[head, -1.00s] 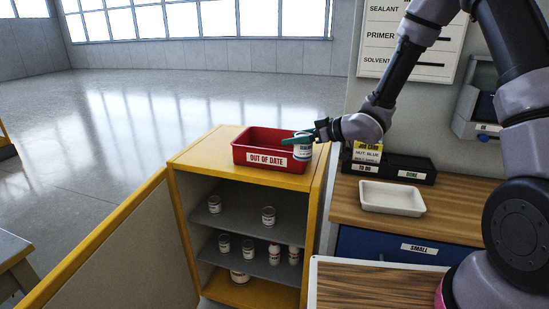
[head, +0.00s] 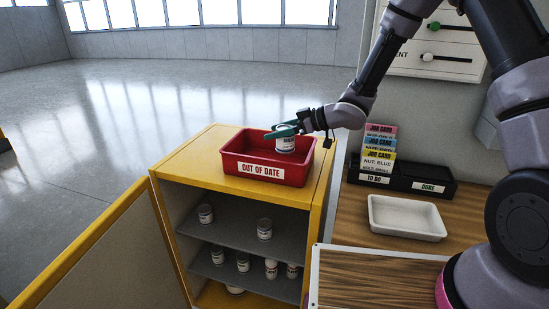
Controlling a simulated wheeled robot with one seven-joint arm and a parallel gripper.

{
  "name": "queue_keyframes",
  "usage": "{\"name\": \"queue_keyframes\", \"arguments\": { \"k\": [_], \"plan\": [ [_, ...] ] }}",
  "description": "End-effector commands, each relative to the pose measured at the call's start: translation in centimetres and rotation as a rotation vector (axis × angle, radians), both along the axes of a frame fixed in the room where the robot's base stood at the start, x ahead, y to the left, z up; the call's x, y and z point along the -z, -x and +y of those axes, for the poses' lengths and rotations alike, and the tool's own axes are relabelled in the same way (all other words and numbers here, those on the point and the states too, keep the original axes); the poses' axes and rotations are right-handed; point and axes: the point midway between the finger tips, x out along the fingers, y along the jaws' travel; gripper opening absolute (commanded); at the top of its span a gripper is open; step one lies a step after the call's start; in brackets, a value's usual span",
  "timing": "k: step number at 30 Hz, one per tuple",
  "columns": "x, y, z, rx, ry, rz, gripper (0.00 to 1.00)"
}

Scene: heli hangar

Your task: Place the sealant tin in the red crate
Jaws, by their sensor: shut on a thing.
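The red crate (head: 228,164), labelled "OUT OF DATE", stands on top of the yellow cabinet (head: 190,155). My gripper (head: 284,131) is shut on a white tin with a dark label, the sealant tin (head: 285,145). The tin is upright and over the right part of the crate's opening, its lower part near the level of the rim. I cannot tell whether it touches the crate floor. The small print on the tin is too small to read.
The cabinet door (head: 95,250) is open, and several tins (head: 264,229) and bottles stand on its shelves. At right, a wooden worktop holds a white tray (head: 406,217) and a black card holder (head: 402,180) with job cards. A sign board hangs behind.

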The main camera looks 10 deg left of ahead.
Motion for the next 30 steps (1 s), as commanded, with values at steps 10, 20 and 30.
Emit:
{"name": "queue_keyframes", "arguments": {
  "k": [10, 20, 30],
  "plan": [
    [4.6, 0.0, 0.0, 0.001, 0.001, 0.002, 0.0],
    [8.1, 0.0, 0.1, 0.0, -0.001, 0.0, 0.0],
    [8.5, 0.0, 0.0, 0.001, 0.0, 0.001, 0.0]
  ]
}}
